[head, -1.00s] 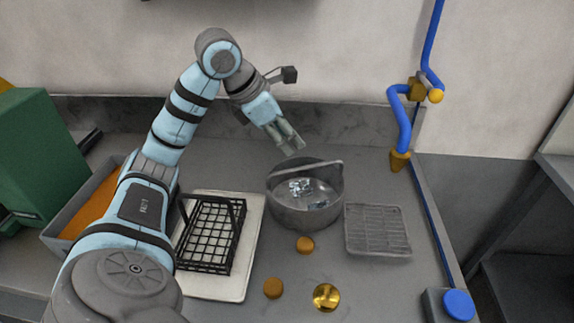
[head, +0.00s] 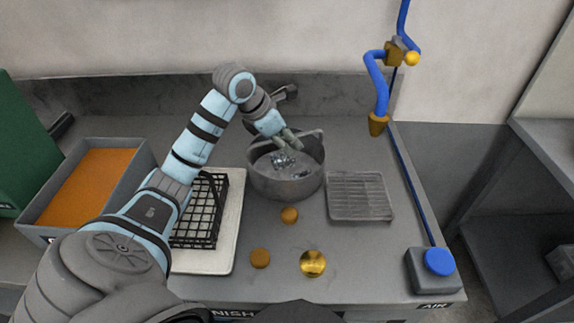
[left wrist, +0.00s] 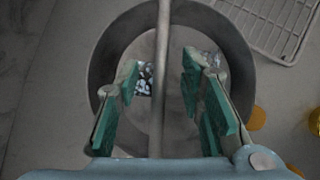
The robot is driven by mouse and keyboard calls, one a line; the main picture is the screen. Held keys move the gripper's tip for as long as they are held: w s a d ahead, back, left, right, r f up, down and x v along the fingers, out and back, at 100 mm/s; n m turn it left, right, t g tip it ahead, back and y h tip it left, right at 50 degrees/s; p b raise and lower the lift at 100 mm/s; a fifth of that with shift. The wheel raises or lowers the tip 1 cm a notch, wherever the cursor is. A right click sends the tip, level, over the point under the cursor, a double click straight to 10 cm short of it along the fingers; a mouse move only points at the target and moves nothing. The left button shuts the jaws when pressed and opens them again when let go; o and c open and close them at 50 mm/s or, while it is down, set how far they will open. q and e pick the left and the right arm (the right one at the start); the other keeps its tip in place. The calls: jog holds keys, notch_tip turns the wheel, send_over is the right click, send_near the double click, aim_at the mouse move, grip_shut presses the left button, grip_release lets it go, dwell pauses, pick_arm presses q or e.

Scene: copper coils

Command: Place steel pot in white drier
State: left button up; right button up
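The round grey steel pot (head: 262,188) stands on the bench with its bail handle (head: 310,134) raised; shiny pieces lie inside. My left gripper (head: 293,146) is over the pot, close to the handle. In the left wrist view, its green-padded fingers (left wrist: 164,80) are spread on either side of the handle bar (left wrist: 162,50), with gaps on both sides. The pot's wall (left wrist: 104,60) surrounds them in that view. A white mat or tray (head: 232,225) lies left of the pot, under a black wire basket (head: 208,215) and partly behind my left arm. My right gripper is out of view.
A grey wire rack (head: 360,197) lies right of the pot. Brass-coloured round pieces (head: 313,263) sit in front of it. An orange-filled bin (head: 145,160) is at the left. A blue hose (head: 379,90) and a blue button box (head: 432,268) are at the right.

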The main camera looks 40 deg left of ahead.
pick_arm(q)
grip_shut()
jog(key=shift+r, duration=0.1)
